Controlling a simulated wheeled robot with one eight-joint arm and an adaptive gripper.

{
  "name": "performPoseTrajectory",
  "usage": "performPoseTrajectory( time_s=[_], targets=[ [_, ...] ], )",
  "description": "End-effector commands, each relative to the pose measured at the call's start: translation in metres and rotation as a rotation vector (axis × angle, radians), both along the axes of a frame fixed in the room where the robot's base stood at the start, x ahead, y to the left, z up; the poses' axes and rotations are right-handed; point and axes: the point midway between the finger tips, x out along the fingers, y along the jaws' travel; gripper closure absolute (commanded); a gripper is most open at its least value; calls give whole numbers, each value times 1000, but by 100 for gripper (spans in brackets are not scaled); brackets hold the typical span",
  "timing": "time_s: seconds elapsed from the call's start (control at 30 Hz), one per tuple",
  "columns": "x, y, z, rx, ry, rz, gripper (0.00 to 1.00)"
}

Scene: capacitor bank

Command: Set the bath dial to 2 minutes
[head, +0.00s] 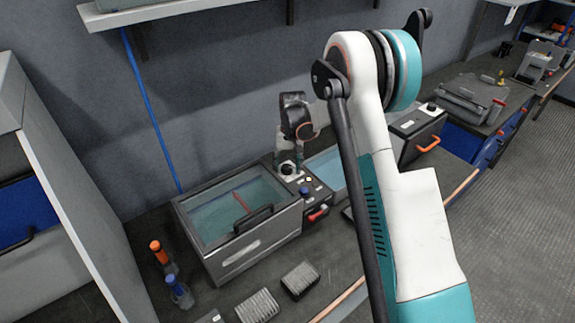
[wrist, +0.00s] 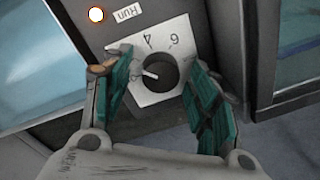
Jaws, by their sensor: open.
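The bath dial is a dark round knob (wrist: 161,73) on a white plate (wrist: 152,48) marked with numbers; I can read a 4 and a 6. Its white pointer line points left in the wrist view, toward a mark partly hidden by the left finger. My gripper (wrist: 160,60) is open, with its green-padded fingers on either side of the knob; I cannot tell whether they touch it. In the head view my gripper (head: 290,155) is just above the dial (head: 287,169) on the control panel, beside the glass-lidded bath (head: 262,238).
An orange lit lamp (wrist: 97,15) and a Run label (wrist: 127,15) sit beside the dial. A shelf (head: 160,12) hangs above. An orange-handled box (head: 415,135) is to the right.

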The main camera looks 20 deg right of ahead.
Motion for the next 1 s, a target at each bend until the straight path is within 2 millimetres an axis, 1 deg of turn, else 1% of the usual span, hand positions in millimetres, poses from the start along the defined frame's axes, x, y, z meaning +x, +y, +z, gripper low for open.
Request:
performPoseTrajectory(
  time_s=[0.17, 0.27, 0.5, 0.7, 0.83, 1.0],
  targets=[
    [0, 0, 7, 0, 0, 0, 46],
    [0, -1, 21, 0, 0, 0, 46],
    [-1, -4, 70, 0, 0, -1, 46],
    [-1, -7, 103, 0, 0, -1, 46],
    [-1, -7, 115, 0, 0, -1, 46],
    [-1, -8, 120, 0, 0, 0, 46]
  ],
)
